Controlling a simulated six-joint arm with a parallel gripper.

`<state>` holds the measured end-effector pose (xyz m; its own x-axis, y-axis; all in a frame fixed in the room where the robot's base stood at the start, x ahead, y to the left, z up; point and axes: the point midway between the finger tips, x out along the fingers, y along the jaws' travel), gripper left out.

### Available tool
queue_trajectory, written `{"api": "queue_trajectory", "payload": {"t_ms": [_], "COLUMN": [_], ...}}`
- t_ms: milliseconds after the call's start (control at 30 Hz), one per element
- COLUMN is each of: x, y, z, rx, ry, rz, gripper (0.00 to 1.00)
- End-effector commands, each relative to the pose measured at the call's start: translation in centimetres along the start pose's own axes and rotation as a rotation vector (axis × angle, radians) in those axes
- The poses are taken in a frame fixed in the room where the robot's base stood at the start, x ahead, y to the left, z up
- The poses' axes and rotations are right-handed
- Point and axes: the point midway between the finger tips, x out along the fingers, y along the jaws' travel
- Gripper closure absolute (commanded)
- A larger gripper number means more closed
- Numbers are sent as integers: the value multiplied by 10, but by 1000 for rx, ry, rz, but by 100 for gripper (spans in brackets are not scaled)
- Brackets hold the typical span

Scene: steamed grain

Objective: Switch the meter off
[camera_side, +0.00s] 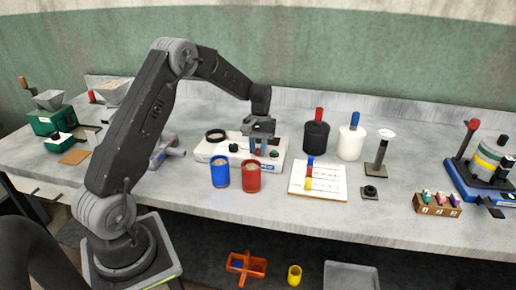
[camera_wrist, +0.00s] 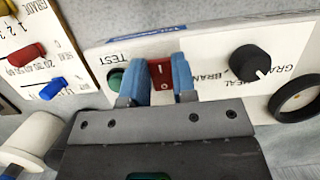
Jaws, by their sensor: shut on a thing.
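The meter is a long white box on the bench in the side view (camera_side: 219,155), and its white panel fills much of the wrist view (camera_wrist: 215,62). A red rocker switch (camera_wrist: 161,72) with a white line mark sits in the panel. My gripper (camera_side: 264,149) is down at the right part of the meter. In the wrist view my gripper's blue fingers (camera_wrist: 160,84) stand on either side of the red switch, shut on it. A green TEST button (camera_wrist: 115,79) is beside one finger. A black knob (camera_wrist: 249,62) marked GRAIN, MEAL and BRAN is to the right.
A blue cup (camera_side: 220,174) and a red cup (camera_side: 251,177) stand just in front of the meter. A slider board (camera_side: 328,187) lies to the right. A black jar (camera_side: 316,137) and a white jar (camera_side: 350,143) stand behind it. A black ring (camera_wrist: 296,98) is on the meter.

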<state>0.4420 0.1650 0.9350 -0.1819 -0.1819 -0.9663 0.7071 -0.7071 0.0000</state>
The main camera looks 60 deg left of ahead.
Motion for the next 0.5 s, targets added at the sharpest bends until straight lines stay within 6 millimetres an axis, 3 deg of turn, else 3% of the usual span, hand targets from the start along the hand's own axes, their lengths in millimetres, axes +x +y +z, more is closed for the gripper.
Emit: {"api": "queue_trajectory", "payload": {"t_ms": [67,100,333,500], "x": [0,0,0,0], "y": [0,0,0,0], "z": [0,0,0,0], "rx": [0,0,0,0], "ry": [2,2,2,2], "rz": [0,0,0,0], "gripper": [98,71,49,49]}}
